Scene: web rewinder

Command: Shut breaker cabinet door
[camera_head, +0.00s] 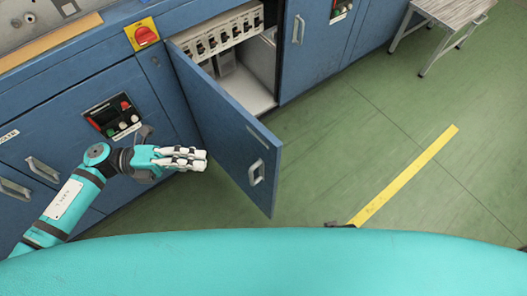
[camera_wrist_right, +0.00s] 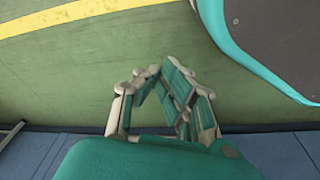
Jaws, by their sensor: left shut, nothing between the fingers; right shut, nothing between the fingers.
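The breaker cabinet door (camera_head: 225,118) is blue and stands wide open, swung out from its left edge toward me. Its grey handle (camera_head: 257,172) is near the free end, on the face turned toward me. The open cabinet (camera_head: 262,92) shows a row of breakers (camera_head: 220,35) at the top and a pale inner floor. My left gripper (camera_head: 205,159) is shut and empty, just left of the door on its handle side; I cannot tell whether it touches. My right gripper (camera_wrist_right: 155,80) is shut and empty above green floor in the right wrist view.
A red rotary switch on a yellow plate (camera_head: 143,34) and a button panel (camera_head: 113,116) are left of the door. More blue cabinet doors (camera_head: 310,45) lie to the right. A bench (camera_head: 452,12) stands at the upper right. Green floor with a yellow line (camera_head: 405,175) is clear right of the door.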

